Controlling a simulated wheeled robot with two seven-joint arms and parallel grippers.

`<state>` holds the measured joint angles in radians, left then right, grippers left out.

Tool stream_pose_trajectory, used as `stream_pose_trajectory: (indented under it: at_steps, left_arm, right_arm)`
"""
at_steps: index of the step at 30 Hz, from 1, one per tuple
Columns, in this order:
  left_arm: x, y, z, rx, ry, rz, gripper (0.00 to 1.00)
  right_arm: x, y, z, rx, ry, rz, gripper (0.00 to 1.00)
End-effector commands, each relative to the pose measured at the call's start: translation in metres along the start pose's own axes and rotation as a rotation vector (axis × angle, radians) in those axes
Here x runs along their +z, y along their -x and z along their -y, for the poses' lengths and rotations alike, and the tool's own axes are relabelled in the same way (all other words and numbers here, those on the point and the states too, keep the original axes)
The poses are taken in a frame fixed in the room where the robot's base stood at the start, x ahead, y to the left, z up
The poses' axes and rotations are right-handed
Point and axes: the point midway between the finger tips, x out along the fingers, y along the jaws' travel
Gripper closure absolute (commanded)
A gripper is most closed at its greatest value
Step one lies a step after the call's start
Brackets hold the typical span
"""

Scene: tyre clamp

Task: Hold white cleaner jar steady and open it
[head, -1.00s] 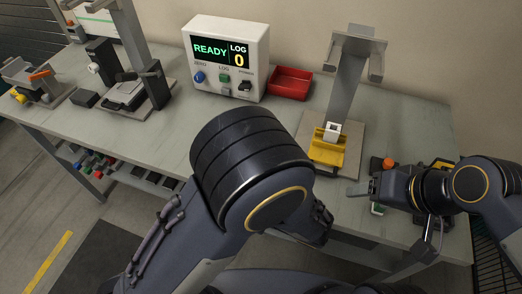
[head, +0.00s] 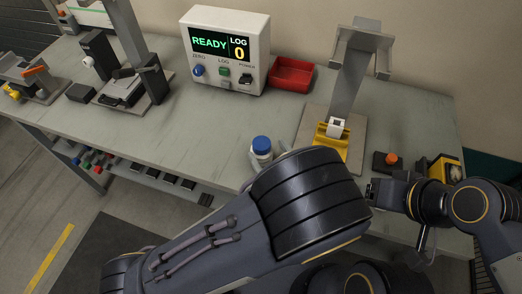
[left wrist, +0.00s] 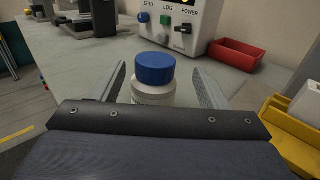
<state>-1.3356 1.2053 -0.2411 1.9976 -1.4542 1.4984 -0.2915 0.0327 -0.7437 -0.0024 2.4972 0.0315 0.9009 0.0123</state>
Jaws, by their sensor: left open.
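The white cleaner jar (head: 262,160) stands upright on the bench with its blue lid (head: 262,144) on. In the left wrist view the lid (left wrist: 155,68) and part of the white body (left wrist: 152,92) show between my left fingers. My left gripper (left wrist: 158,74) is open, with one finger on each side of the jar and visible gaps beside the lid. The lower jar is hidden by my gripper. My right gripper (head: 372,192) is at the right of the bench, apart from the jar; its fingers are too unclear to read.
A console (head: 226,50) reading READY and LOG 0 stands at the back, beside a red tray (head: 291,74). A grey stand (head: 352,80) with a yellow holder (head: 330,140) is right of the jar. An orange button (head: 391,158) sits near my right arm. Bench left of the jar is clear.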

Motion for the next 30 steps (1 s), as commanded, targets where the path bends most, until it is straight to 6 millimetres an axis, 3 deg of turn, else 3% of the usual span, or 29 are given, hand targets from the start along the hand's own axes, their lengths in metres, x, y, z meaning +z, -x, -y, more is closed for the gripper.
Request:
stream_pose_trajectory:
  at_steps: [10, 20, 30]
  left_arm:
    - [-0.003, -0.048, -0.006, 0.004, -0.001, -0.001, 0.32]
    - [-0.004, -0.054, -0.005, 0.002, 0.001, -0.001, 0.33]
    - [-0.004, -0.054, -0.005, 0.002, 0.001, -0.001, 0.78]
  right_arm:
    - [-0.008, 0.016, 0.007, 0.0, 0.0, 0.0, 0.36]
    - [-0.008, 0.016, 0.007, 0.0, 0.0, 0.0, 0.36]
    - [-0.008, 0.016, 0.007, 0.0, 0.0, 0.001, 0.36]
